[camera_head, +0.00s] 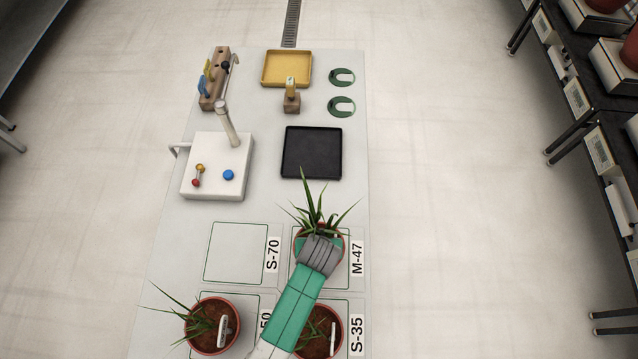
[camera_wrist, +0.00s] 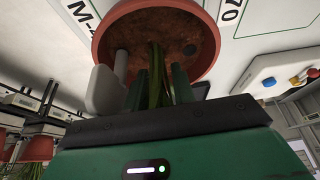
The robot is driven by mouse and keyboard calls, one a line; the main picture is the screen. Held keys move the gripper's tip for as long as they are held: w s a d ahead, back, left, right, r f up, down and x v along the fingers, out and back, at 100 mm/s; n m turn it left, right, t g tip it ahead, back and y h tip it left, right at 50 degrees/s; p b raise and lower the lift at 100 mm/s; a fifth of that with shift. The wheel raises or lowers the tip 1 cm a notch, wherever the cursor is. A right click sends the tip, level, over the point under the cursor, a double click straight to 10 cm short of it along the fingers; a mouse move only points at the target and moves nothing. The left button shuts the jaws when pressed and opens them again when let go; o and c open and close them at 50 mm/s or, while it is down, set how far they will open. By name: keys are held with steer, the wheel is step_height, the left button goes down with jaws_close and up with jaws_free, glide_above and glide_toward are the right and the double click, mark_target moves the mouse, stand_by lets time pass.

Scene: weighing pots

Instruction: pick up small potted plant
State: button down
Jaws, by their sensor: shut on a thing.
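A small potted plant (camera_head: 315,208) with long green leaves and a terracotta pot is at the M-47 square, partly covered by my gripper. My gripper (camera_head: 320,243) reaches it from the front. In the wrist view my gripper (camera_wrist: 160,88) is shut on the plant's green stems, just above the brown soil of the pot (camera_wrist: 207,60). A pale tag stands in the soil beside the fingers. I cannot tell whether the pot touches the table.
Another potted plant (camera_head: 211,326) stands front left, and one (camera_head: 319,332) stands by the S-35 label under my arm. The S-70 square (camera_head: 236,252) is empty. Behind are a black tray (camera_head: 312,153), a white device (camera_head: 217,167) and a yellow tray (camera_head: 287,69).

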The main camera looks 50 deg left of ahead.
steer(key=shift+r, duration=0.2)
step_height(320, 180, up, 10)
steer(key=shift+f+p, duration=0.1)
steer(key=shift+p, duration=0.5)
steer(key=shift+a, duration=0.1)
